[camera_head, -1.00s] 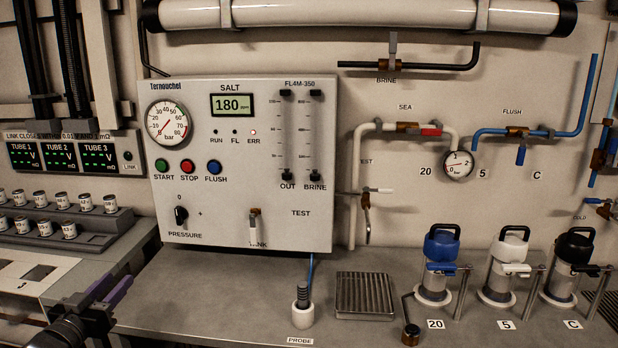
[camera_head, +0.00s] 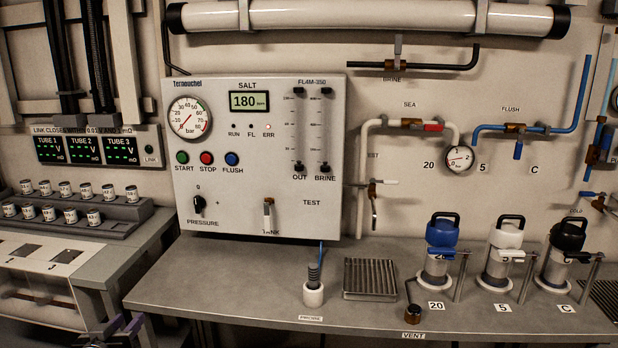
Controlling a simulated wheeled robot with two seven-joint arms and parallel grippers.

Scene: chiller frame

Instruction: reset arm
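My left gripper (camera_head: 122,332) is at the bottom left edge of the head view, low in front of the bench. Only its purple finger parts and a little dark body show; the rest is cut off by the frame edge. I see nothing held in it, but its opening cannot be made out. My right gripper and arm are not in view.
A grey bench (camera_head: 230,285) carries a white probe holder (camera_head: 314,294), a drain grate (camera_head: 370,278) and blue, white and black-topped filter units (camera_head: 437,255). A control panel (camera_head: 260,160) stands behind. A rack of small cans (camera_head: 70,215) is at left. The bench front is clear.

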